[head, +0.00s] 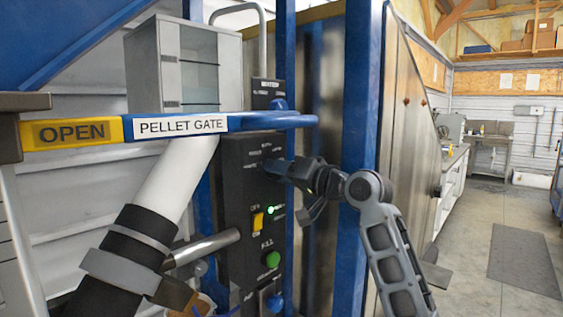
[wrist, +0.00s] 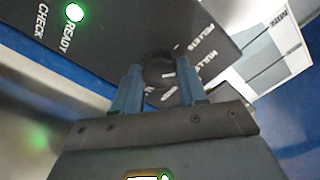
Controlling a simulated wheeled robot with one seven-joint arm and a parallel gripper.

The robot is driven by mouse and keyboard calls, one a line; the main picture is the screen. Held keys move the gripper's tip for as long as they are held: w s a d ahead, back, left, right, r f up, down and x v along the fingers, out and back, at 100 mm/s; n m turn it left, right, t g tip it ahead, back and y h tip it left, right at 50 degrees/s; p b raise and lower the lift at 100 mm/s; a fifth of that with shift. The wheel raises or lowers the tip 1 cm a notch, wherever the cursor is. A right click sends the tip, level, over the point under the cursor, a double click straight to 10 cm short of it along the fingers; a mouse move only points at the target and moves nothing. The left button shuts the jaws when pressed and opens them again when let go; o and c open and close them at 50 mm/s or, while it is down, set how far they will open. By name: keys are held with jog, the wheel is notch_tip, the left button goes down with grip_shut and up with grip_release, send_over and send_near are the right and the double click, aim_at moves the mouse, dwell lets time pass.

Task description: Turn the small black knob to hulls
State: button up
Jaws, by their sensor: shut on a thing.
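The small black knob (wrist: 159,70) sits on the black control panel (head: 238,180) and shows between my fingers in the wrist view. My gripper (wrist: 158,67) is shut on it, one blue-grey finger on each side. White lettering that appears to read HULLS (wrist: 207,68) is just right of the right finger, with another blurred label above it. Pale marks lie below the knob between the fingers; I cannot tell which way the knob points. In the head view my gripper (head: 275,166) reaches the panel's upper part from the right and hides the knob.
The panel also carries a lit green READY lamp (wrist: 75,13), a yellow switch (head: 258,221) and a green button (head: 273,259). A blue PELLET GATE lever (head: 270,120) crosses just above my gripper. A blue post (head: 361,100) stands close behind my arm. Floor is open at right.

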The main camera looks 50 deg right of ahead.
jog(key=shift+m+p, duration=0.85)
jog(key=shift+m, duration=0.15)
jog(key=o, duration=1.1)
jog(key=shift+c, duration=0.2)
jog(key=s+b, duration=0.1)
jog(key=s, duration=0.6)
jog(key=shift+s+d+b, duration=0.2)
jog(key=shift+s+b, duration=0.1)
jog(key=shift+s, duration=0.1)
